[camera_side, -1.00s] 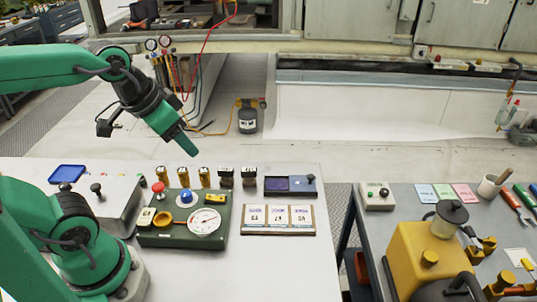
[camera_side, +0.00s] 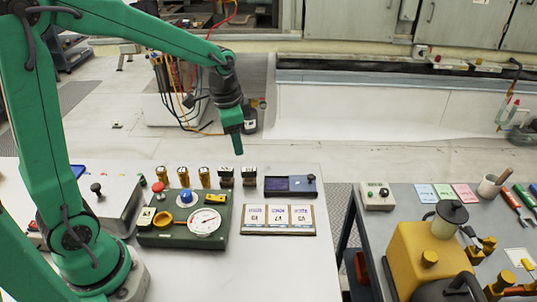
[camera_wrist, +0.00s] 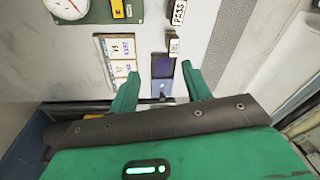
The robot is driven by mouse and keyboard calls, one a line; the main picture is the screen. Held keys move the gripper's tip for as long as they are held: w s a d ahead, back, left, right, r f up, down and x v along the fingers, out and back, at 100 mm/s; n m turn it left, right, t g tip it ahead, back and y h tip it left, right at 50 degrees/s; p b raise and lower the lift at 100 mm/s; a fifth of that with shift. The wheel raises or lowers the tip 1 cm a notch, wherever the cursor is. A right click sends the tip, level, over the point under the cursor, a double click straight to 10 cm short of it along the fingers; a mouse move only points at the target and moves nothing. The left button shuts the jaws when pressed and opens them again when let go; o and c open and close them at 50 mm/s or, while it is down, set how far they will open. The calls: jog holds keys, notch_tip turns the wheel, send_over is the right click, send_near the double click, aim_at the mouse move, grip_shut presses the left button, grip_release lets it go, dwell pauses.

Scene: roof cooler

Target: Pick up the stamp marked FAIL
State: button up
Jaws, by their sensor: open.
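Two dark stamps with pale labels stand on the light bench. In the wrist view the farther one, the PASS stamp (camera_wrist: 179,12), is readable. The nearer one, beside the ink pad, has a small label that seems to read FAIL; I take it as the FAIL stamp (camera_wrist: 174,46). In the side view the FAIL stamp (camera_side: 249,177) is the right one and the PASS stamp (camera_side: 226,177) the left. My gripper (camera_side: 237,150) points down above and behind the stamps, apart from them. In the wrist view its fingers (camera_wrist: 160,70) are spread and empty, with the ink pad between them.
The purple ink pad (camera_side: 276,184) lies right of the stamps, and a card board (camera_side: 278,233) in front. A green gauge box (camera_side: 222,238) and several brass cylinders (camera_side: 204,178) stand left. The bench's right side is clear; a second table (camera_side: 387,225) lies beyond a gap.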

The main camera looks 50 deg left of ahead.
aim_at(249, 169)
jog(key=w+f, duration=0.1)
jog(key=f, duration=0.2)
jog(key=w+a+f+m+g, duration=0.1)
jog(key=w+f, duration=0.1)
jog(key=f, duration=0.1)
jog(key=w+f+m, duration=0.1)
jog(key=w+f, duration=0.1)
jog(key=shift+w+a+f+g, duration=0.1)
jog(key=shift+a+f+g, duration=0.2)
jog(key=shift+f, duration=0.1)
jog(key=shift+f, duration=1.3)
jog(key=shift+f, duration=0.1)
jog(key=shift+f, duration=2.5)
jog(key=shift+c, duration=0.5)
grip_shut()
